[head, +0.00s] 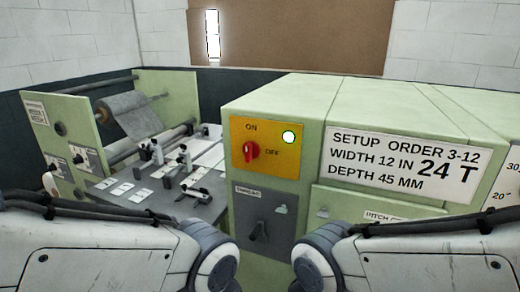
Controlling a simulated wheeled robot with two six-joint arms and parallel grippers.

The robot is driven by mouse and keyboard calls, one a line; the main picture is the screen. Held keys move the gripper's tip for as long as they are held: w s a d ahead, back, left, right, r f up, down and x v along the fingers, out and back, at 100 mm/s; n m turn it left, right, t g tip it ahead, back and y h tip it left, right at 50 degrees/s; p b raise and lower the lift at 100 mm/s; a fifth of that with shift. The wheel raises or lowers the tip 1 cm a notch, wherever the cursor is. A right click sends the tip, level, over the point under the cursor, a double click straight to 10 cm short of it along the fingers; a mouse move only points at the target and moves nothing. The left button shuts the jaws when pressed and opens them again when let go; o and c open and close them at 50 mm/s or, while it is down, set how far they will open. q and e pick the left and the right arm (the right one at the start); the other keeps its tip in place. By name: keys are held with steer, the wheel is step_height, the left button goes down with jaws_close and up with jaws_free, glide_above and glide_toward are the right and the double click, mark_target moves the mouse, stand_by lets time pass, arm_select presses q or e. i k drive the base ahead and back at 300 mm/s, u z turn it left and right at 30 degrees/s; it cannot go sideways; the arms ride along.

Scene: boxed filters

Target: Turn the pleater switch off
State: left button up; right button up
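The pleater switch is a red rotary knob (251,152) on a yellow plate (268,164) on the front of a pale green cabinet (300,104). ON is printed above the knob and OFF to its right. The knob's handle looks close to upright, towards ON. A round lamp (289,137) at the plate's upper right shows bright whitish green. Both of my arms come in at the bottom, left and right, below the plate. Neither gripper is in view, and nothing of mine touches the knob.
Below the yellow plate is a grey panel (262,218) with a lever. A white setup label (402,164) is on the cabinet's right. At left stands a pleating machine with a grey material roll (130,112) and a bed with small fixtures (155,195). The space before the knob looks clear.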

mark_target(251, 150)
steer(key=u, duration=1.95)
steer(key=k, duration=0.8)
steer(key=z, duration=1.3)
